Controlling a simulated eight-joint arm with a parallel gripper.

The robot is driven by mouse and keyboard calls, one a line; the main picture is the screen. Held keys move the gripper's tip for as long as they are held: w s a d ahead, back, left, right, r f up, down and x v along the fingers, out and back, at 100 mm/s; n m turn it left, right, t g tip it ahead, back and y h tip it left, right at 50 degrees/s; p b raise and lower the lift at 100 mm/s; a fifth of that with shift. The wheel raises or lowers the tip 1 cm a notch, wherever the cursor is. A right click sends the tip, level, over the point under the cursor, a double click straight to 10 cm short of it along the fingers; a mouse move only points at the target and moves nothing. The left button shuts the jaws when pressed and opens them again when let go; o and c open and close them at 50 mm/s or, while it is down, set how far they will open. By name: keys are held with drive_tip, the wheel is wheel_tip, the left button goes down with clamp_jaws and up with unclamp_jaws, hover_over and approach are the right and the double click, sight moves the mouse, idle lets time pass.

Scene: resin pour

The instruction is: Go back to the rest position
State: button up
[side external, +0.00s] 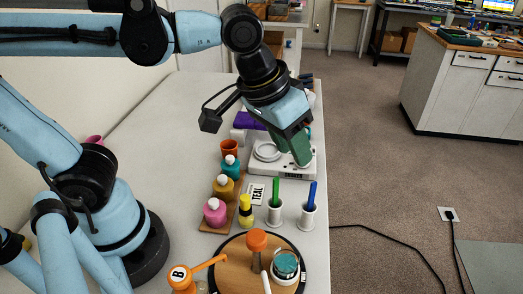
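My gripper (298,155) hangs from my arm above the white table (185,125), near its right edge. It points down and to the right. Its dark green fingers overlap the white device (290,170) behind them in the picture. I cannot tell how far above the device they are. The fingers look like one block from this side, so the gap between them is hidden and I see no object held.
Capped bottles in pink (214,212), amber (223,187) and teal (230,167) stand on a wooden rack. White holders with a green stick (276,192) and a blue stick (312,195) stand nearby. A round board (235,262) carries a teal-filled cup (286,265) and orange tools.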

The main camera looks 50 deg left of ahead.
drive_tip(key=a+f+t+y, duration=0.1)
drive_tip(key=a+f, duration=0.4)
drive_tip(key=a, duration=0.7)
drive_tip(key=shift+a+t+y, duration=0.3)
drive_tip(key=shift+a+t, duration=0.05)
drive_tip(key=shift+t, duration=0.55)
